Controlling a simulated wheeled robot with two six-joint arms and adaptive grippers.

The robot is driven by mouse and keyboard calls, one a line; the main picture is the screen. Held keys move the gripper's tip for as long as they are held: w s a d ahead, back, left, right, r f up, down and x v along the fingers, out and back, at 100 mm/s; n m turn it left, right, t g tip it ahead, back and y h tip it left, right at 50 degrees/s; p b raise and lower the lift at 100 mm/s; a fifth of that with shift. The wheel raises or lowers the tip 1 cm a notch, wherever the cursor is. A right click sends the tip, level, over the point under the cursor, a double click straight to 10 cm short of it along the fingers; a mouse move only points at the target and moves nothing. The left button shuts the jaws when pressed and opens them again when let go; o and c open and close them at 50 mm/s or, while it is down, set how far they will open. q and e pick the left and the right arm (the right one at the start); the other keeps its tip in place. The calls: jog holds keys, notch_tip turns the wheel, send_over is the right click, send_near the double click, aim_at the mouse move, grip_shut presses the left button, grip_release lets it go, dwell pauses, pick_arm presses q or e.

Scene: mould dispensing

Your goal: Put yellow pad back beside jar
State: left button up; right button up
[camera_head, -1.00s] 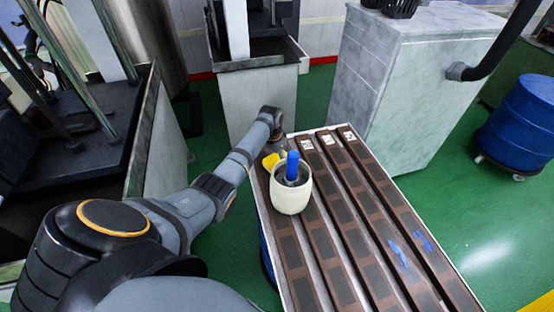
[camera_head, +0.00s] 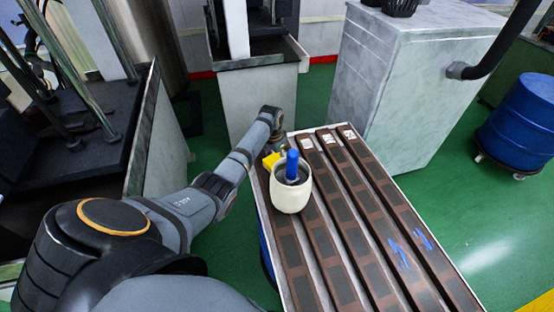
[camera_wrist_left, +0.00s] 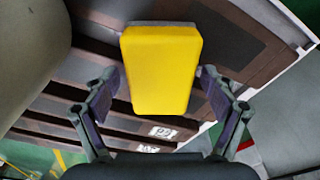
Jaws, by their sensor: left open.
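The yellow pad (camera_head: 270,160) is at the far left end of the bench, just behind and left of the cream jar (camera_head: 291,196). A blue-handled tool (camera_head: 292,165) stands upright in the jar. In the left wrist view the yellow pad (camera_wrist_left: 161,70) lies between the two fingers of my left gripper (camera_wrist_left: 160,80). The gripper is open, with a finger close to each side of the pad. The jar's pale side (camera_wrist_left: 30,60) fills the upper left of that view. The pad's underside is hidden, so I cannot tell if it rests on the bench. My right gripper is out of view.
The bench (camera_head: 262,205) carries several long brown rails (camera_head: 345,205), with blue marks (camera_head: 398,254) toward the right. A grey cabinet (camera_head: 385,85) stands behind it, and a blue drum (camera_head: 520,115) is at the far right. The rails right of the jar are mostly clear.

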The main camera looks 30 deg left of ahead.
aim_at(274, 159)
pick_arm(q)
notch_tip(274, 159, up, 13)
jog(key=s, duration=0.1)
jog(key=shift+s+a+f, duration=0.15)
jog(key=shift+f, duration=0.05)
dwell(0.4)
